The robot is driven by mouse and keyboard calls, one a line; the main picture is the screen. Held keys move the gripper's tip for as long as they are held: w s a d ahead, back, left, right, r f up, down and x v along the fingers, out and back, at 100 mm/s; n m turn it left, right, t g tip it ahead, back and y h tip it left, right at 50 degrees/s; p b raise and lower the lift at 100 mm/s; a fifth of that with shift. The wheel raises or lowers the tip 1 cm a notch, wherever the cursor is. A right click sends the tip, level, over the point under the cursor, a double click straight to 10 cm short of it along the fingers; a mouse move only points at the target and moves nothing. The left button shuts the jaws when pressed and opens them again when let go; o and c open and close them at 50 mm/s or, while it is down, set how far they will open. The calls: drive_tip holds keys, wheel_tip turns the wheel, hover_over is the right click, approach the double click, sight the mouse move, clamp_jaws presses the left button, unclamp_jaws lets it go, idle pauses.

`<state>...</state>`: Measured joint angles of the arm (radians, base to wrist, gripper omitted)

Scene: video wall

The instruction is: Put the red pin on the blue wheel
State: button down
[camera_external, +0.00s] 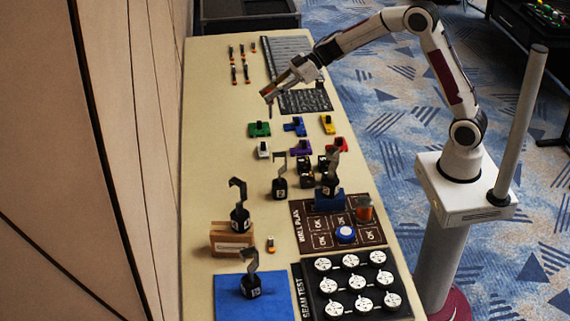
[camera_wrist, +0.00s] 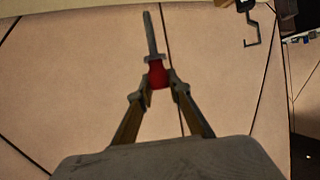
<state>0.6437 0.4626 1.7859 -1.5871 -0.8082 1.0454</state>
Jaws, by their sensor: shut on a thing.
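My gripper (camera_external: 268,95) is held out over the far part of the long table, above its left half. In the wrist view my gripper (camera_wrist: 158,84) is shut on the red pin (camera_wrist: 157,73), gripping its red body, with a grey shaft pointing away from the fingers. In the external view the pin is small and its shaft hangs below the fingertips. A round blue wheel (camera_external: 345,235) with a pale top lies on the dark printed board near the table's right edge, well apart from my gripper.
An orange-red cylinder (camera_external: 364,213) stands beside the wheel, and a blue block (camera_external: 329,202) with a black hook behind it. Several black hooks stand nearby, one on a cardboard box (camera_external: 232,240), one on a blue mat (camera_external: 225,297). Small coloured cars occupy mid-table. The left strip is clear.

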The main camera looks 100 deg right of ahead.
drive_tip(key=s+a+n+g+y, duration=0.35)
drive_tip(key=s+a, duration=0.35)
drive_tip(key=a, duration=0.5)
drive_tip(key=s+a+n+g+y, duration=0.2)
drive_tip(key=s+a+n, duration=0.3)
drive_tip(key=a, duration=0.7)
drive_tip(key=s+a+n+g+y, duration=0.25)
drive_tip(key=s+a, duration=0.55)
drive_tip(key=a, duration=0.4)
wheel_tip(320, 180, down, 11)
drive_tip(key=shift+w+d, duration=0.25)
drive_tip(key=shift+d, duration=0.05)
drive_tip(key=shift+f, duration=2.85)
drive_tip(key=shift+f, duration=0.15)
drive_tip(key=shift+f, duration=1.95)
